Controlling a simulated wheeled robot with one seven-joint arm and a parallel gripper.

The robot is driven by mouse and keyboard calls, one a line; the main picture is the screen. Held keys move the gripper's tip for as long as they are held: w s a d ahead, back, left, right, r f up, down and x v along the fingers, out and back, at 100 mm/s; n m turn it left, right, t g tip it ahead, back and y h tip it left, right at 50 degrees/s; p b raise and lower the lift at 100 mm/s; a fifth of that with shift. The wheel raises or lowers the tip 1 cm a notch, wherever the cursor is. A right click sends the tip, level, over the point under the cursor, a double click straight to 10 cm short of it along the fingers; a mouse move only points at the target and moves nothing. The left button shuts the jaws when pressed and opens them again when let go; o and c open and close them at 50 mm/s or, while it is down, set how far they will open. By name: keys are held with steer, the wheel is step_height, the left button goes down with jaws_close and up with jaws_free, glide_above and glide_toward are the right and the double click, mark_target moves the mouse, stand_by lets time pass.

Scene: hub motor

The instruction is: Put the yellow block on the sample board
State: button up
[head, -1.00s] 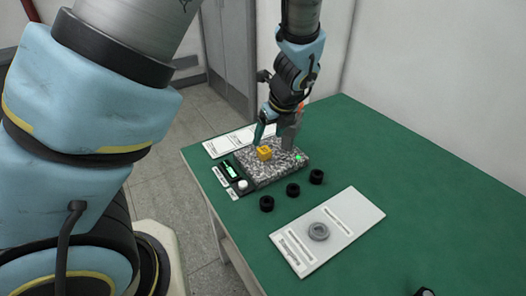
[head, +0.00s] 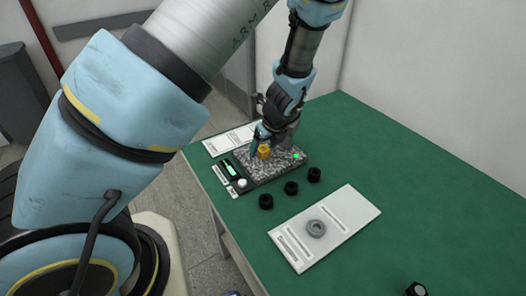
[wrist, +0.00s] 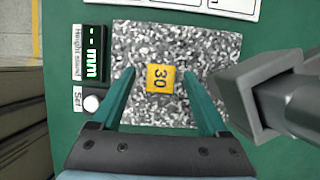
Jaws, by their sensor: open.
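The yellow block (head: 264,152) sits on the speckled plate (head: 246,162) of the height stand. In the wrist view the yellow block (wrist: 159,78) shows "30" on top. My gripper (wrist: 160,73) is open, one teal finger on each side of the block, with gaps between. In the head view my gripper (head: 266,138) is right at the block and partly covers it. A pale board (head: 345,222), apparently the sample board, lies nearer on the table, with slots and a grey ring (head: 316,228).
Several black knobs or caps stand between stand and board, one of them (head: 291,188) in the middle. A white card (head: 226,140) lies behind the stand. The stand has a green display (head: 229,168) and white button (head: 242,183). The green table (head: 420,170) is clear at right.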

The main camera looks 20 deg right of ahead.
jaws_close()
stand_by(0.5)
